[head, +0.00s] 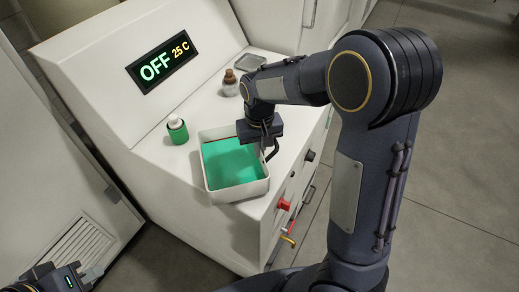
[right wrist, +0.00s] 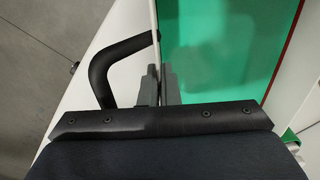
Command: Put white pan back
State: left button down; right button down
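The white pan (head: 262,187) is a rectangular tray holding green liquid, standing on the white machine's ledge. A black handle (head: 272,151) sticks out from its right side. In the right wrist view the pan's wall (right wrist: 155,20) runs down between the fingers, with the handle (right wrist: 105,70) to the left and green liquid to the right. My right gripper (right wrist: 159,85) is over the pan's right wall, its fingers close together on that wall. It shows in the head view (head: 264,143), fingertips mostly hidden. My left gripper (head: 92,275) is at the lower left, away from the pan; its opening is unclear.
The white machine (head: 120,75) has a display (head: 164,60) reading OFF and 25 C. A green-labelled bottle (head: 178,130), a brown-capped bottle (head: 230,84) and a small grey tray (head: 249,62) stand on its ledge. A red knob (head: 283,204) is on the front. Floor at the right is clear.

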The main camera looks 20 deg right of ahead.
jog(key=shift+f, duration=0.45)
jog(key=shift+f, duration=0.2)
jog(key=c, duration=1.7)
grip_release()
